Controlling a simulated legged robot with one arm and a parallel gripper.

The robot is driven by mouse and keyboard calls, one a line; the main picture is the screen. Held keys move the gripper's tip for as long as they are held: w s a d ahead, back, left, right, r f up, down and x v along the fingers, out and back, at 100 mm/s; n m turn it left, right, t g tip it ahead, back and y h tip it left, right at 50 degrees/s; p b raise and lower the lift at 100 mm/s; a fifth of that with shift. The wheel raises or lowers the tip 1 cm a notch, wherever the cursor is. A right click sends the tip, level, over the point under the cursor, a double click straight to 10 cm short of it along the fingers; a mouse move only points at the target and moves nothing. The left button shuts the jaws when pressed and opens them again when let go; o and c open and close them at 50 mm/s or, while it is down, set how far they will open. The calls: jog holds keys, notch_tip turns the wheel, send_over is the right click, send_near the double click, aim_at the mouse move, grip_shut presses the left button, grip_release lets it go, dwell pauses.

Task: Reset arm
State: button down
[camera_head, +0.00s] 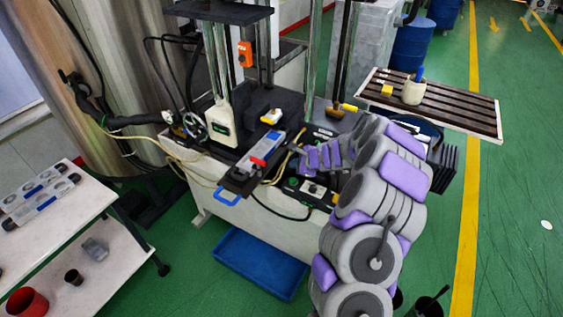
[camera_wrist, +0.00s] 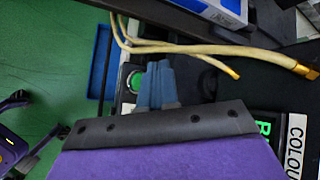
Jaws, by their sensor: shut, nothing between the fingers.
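My gripper (camera_head: 299,151) is at the end of my grey and purple arm, which reaches in from the lower right of the head view. It is just right of the machine's front slide, above the control panel. In the wrist view my gripper (camera_wrist: 158,68) shows its two blue-grey fingers together, with nothing between them. A green round button (camera_wrist: 135,80) shows beside the fingers. A grey mould (camera_head: 261,148) with a red part lies on the slide, apart from the gripper.
The machine (camera_head: 262,108) with upright posts stands ahead. Tan hoses (camera_wrist: 185,48) run close in front of the fingers. A blue bin (camera_head: 262,262) is on the floor below. A white cart (camera_head: 75,262) stands left, and a slatted table (camera_head: 455,103) right. Green floor is open at right.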

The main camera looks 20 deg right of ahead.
jog(key=shift+a, duration=0.1)
jog(key=s+a+r+n+g+y, duration=0.1)
jog(key=s+a+r+n+y, duration=0.25)
jog(key=a+r+n, duration=0.65)
jog(key=s+a+r+n+g, duration=0.2)
jog(key=s+a+r, duration=0.2)
jog(key=s+a, duration=0.3)
jog(key=s+a+r+n+g, duration=0.2)
jog(key=s+a+r, duration=0.25)
jog(key=a, duration=0.45)
jog(key=s+a+n+g+h, duration=0.1)
jog(key=s+n+g+h, duration=0.3)
jog(key=s, duration=1.2)
jog(key=s+d+n+g+h, duration=0.1)
jog(key=s+d+n, duration=0.4)
jog(key=s, duration=1.3)
jog(key=d+h, duration=0.1)
jog(key=d, duration=0.1)
jog(key=shift+d+r+h, duration=0.35)
jog(key=shift+d, duration=0.05)
